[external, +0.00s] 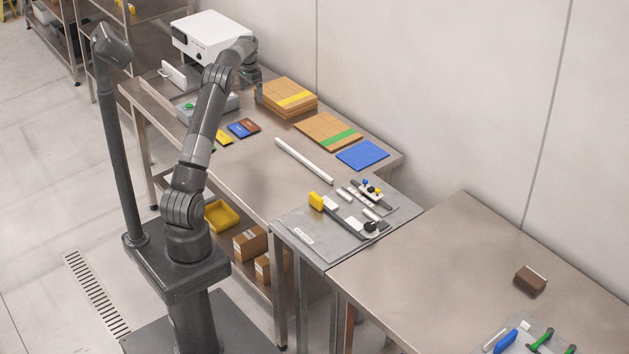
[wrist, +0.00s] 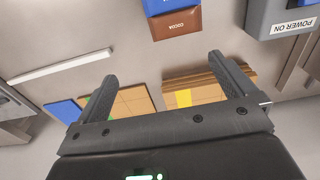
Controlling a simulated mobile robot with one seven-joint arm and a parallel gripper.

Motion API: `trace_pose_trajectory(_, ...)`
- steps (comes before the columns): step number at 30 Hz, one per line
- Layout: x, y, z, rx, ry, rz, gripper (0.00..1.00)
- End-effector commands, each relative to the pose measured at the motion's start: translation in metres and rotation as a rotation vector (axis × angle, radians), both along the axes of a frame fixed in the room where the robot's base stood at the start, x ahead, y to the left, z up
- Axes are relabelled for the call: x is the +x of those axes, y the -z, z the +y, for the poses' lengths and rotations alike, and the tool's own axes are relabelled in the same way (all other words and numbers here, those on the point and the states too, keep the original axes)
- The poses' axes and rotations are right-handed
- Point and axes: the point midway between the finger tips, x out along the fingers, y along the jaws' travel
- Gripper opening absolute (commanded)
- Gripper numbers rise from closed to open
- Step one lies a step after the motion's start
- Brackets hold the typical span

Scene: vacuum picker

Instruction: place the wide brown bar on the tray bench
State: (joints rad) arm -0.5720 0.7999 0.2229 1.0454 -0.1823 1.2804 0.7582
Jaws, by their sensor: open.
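A flat brown bar labelled COCOA (external: 249,125) lies on the long bench, at the right end of a row with a blue bar. It also shows at the top of the wrist view (wrist: 176,24), beside the blue bar. A thicker brown block (external: 530,279) lies on the right-hand bench (external: 455,255); I cannot tell which bench is the tray bench. My gripper (external: 259,95) is above the long bench near the stacked cardboard. In the wrist view its fingers (wrist: 162,70) are spread with nothing between them, and the cocoa bar lies beyond the tips.
Cardboard stacks with yellow (external: 293,98) and green (external: 338,138) bands and a blue mat (external: 362,155) lie along the wall. A white rod (external: 304,160) lies mid-bench. A white machine (external: 213,36) stands behind my arm. The right-hand bench has bare room around the block.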

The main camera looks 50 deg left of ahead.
Motion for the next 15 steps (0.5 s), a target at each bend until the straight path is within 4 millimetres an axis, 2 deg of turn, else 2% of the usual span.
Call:
trace_pose_trajectory(1, 0.001, -0.021, -0.018, 0.005, -0.001, -0.019, 1.00)
trace_pose_trajectory(6, -0.006, -0.073, -0.080, 0.012, -0.018, -0.071, 1.00)
trace_pose_trajectory(11, -0.023, -0.114, -0.140, 0.015, -0.027, -0.119, 1.00)
trace_pose_trajectory(15, -0.045, -0.143, -0.192, 0.015, -0.031, -0.162, 1.00)
